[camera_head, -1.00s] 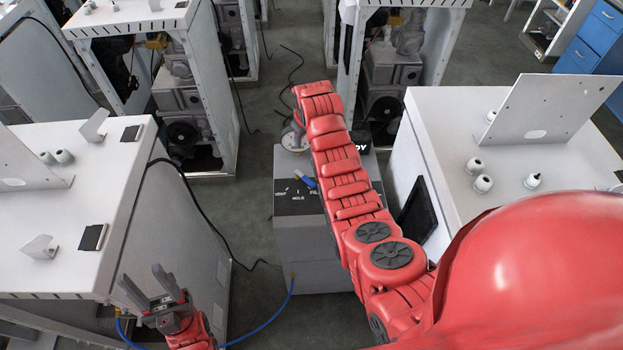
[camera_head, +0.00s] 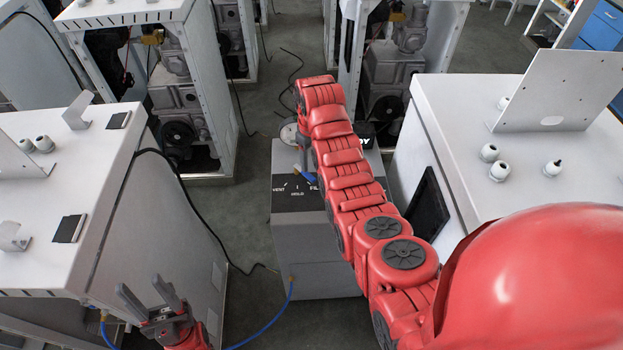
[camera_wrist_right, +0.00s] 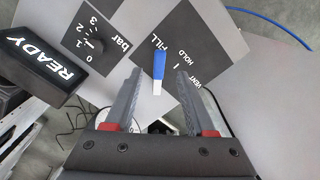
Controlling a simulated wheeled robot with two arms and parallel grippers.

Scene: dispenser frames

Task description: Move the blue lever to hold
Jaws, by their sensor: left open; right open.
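The blue lever (camera_head: 308,178) is on the dark label panel on top of a grey dispenser box (camera_head: 312,240). The right wrist view shows the lever (camera_wrist_right: 159,66) with a pale inner end; its blue end points toward the word FILL. HOLD and its tick mark lie to the right of the lever there, with VENT further on. My right gripper (camera_wrist_right: 160,75) is open, one finger on each side of the lever; I cannot tell whether either touches it. In the head view my right arm hides part of the panel. My left gripper (camera_head: 150,300) is open and empty at lower left.
A READY sign (camera_wrist_right: 44,68) and a bar dial (camera_wrist_right: 92,45) share the box top. White cabinets stand left (camera_head: 60,180) and right (camera_head: 450,120), with small fittings on top. A blue hose (camera_head: 270,328) runs to the box's lower front.

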